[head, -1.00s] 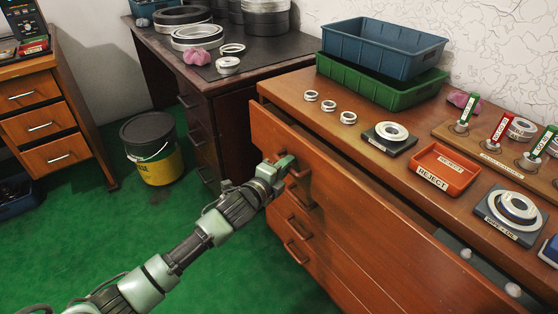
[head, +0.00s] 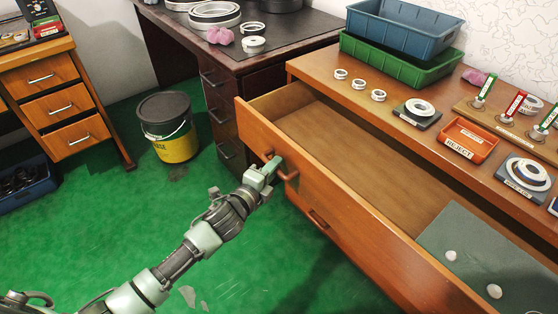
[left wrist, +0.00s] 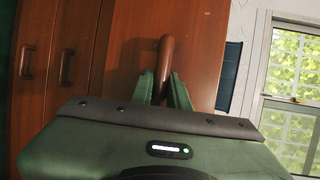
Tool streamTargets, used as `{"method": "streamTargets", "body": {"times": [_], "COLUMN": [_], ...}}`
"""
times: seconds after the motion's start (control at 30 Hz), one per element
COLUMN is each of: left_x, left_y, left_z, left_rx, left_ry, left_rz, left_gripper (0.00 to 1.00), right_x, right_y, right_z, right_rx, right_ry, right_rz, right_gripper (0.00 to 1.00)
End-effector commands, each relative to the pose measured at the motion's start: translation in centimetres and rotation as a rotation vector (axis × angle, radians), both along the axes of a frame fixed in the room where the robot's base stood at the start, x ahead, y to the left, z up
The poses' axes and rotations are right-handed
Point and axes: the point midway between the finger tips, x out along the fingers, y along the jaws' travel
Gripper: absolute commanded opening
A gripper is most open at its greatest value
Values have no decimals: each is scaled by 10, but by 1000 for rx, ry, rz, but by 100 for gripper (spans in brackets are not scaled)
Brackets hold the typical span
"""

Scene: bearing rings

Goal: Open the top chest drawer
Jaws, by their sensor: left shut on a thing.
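The top chest drawer (head: 330,184) is pulled well out from the wooden chest (head: 308,72). Its inside shows bare wood at the left and a grey-green panel with white knobs (head: 480,262) at the right. My left gripper (head: 271,170) is shut on the drawer's brown handle (head: 291,174) at the left part of its front. In the left wrist view the two fingers (left wrist: 161,88) stand either side of the handle (left wrist: 163,62). My right gripper is not in view.
On the chest top are stacked blue and green bins (head: 400,40), small rings (head: 358,83), and a red reject tray (head: 470,140). A lidded bucket (head: 168,128) stands on the green floor beside a dark desk (head: 245,60). Open floor lies in front of the drawer.

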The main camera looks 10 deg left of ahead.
Motion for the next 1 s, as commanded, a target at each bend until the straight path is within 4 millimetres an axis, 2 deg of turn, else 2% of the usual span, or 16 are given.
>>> {"method": "streamTargets", "body": {"times": [0.43, 0.47, 0.5, 0.53, 1.0], "left_x": [-2, -2, -2, -2, -1], "left_y": [3, 3, 2, 2, 4], "left_z": [-1, -1, -1, -1, 2], "left_rx": [1, 1, 0, 0, 0], "left_ry": [1, 1, 1, 1, -1], "left_rz": [2, 2, 1, 1, 0], "left_gripper": [0, 25, 36, 38, 38], "right_x": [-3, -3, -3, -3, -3], "right_y": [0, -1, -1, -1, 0], "right_z": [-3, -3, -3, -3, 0], "right_rx": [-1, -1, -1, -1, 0], "right_ry": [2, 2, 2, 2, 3], "right_rz": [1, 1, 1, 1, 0], "right_gripper": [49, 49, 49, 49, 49]}}
